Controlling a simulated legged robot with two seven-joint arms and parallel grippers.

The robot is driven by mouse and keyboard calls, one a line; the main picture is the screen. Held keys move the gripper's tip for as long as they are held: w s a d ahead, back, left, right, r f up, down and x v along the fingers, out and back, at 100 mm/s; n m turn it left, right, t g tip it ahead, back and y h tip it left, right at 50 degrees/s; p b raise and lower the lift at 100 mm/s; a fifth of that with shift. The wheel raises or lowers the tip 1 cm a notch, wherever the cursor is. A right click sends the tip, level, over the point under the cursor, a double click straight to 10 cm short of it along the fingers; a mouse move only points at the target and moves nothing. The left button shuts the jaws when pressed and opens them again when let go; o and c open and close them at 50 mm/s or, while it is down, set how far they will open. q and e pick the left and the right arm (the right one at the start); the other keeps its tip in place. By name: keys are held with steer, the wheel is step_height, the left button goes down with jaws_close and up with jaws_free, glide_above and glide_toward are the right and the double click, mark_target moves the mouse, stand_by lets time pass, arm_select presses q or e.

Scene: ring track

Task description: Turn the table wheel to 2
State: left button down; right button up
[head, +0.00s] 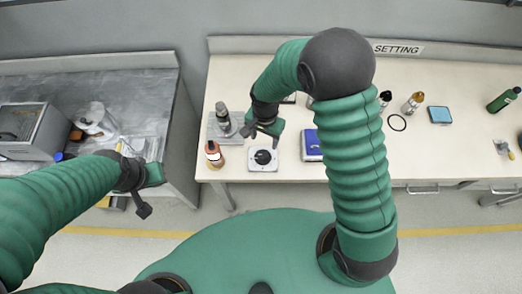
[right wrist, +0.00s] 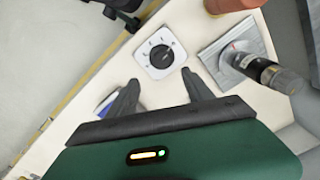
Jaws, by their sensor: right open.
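The table wheel is a round black knob on a white square plate (head: 263,158) near the front edge of the cream table. It also shows in the right wrist view (right wrist: 160,53), with small marks around the knob too small to read. My right gripper (head: 263,133) is open and empty, just behind and above the wheel in the head view. In the right wrist view its two fingers (right wrist: 160,78) are spread, and the wheel lies beyond their tips, apart from them. My left gripper (head: 143,206) hangs at the left, away from the wheel; its jaw opening is unclear.
An orange-brown bottle (head: 214,155) stands left of the wheel. A grey plate with a dark cylinder (head: 223,118) lies behind it. A blue box (head: 311,146) lies to the right.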

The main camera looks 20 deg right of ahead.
mark_target(263, 153)
steer(key=f, duration=0.8)
steer(key=f+p, duration=0.1)
steer(key=f, duration=0.2)
steer(key=shift+w+a+f, duration=0.25)
steer(key=shift+w+f, duration=0.15)
steer(key=shift+s+d+f, duration=0.1)
steer(key=shift+s+f, duration=0.05)
steer(key=shift+f, duration=0.1)
arm_select(q)
steer(key=shift+w+a+r, duration=0.15)
steer(key=shift+w+r, duration=0.1)
steer(key=shift+r, duration=0.35)
steer(key=shift+w, duration=0.1)
arm_select(e)
steer(key=shift+d, duration=0.1)
jaws_close()
arm_select(q)
steer(key=shift+w, duration=0.1)
